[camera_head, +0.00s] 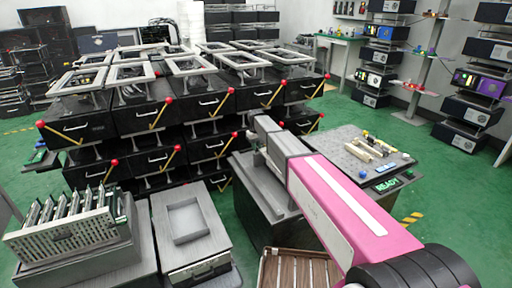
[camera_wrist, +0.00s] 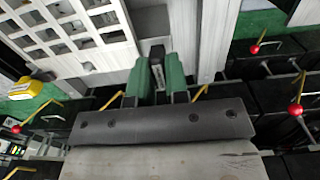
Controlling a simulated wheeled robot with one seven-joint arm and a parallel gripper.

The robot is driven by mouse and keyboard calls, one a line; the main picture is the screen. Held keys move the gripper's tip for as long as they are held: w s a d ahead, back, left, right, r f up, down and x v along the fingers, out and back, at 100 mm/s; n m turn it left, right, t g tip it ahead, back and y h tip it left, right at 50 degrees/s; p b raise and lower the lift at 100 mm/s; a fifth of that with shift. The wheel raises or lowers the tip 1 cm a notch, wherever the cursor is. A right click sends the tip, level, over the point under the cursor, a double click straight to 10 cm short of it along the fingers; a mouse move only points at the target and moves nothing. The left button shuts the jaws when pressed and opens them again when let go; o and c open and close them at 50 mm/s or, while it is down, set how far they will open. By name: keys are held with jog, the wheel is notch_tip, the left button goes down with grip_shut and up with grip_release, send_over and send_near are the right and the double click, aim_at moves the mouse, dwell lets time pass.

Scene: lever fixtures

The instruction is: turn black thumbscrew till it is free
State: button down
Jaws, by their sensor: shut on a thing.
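In the wrist view, my gripper (camera_wrist: 157,75) has two green fingers close together, shut on the small black thumbscrew (camera_wrist: 157,50). Only the dark top of the thumbscrew shows; the fingers cover the rest. It is beside a pale metal panel with rows of square openings (camera_wrist: 70,35), with a pale upright rail (camera_wrist: 213,40) to its right. In the head view, my pink and grey arm reaches from the lower right to above a dark grey block (camera_head: 262,188). The fingers and the thumbscrew cannot be made out there.
Black drawer units with red-knobbed yellow levers (camera_head: 160,120) fill the middle behind. A slotted metal rack (camera_head: 70,235) and a grey case with a recess (camera_head: 188,225) stand at lower left. A grey board with small parts (camera_head: 350,145) is right of my arm. Green floor lies open further right.

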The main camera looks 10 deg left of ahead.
jog(key=c, duration=1.1)
grip_release()
jog(key=shift+r, duration=0.1)
notch_tip(320, 180, up, 11)
jog(key=shift+f, duration=0.15)
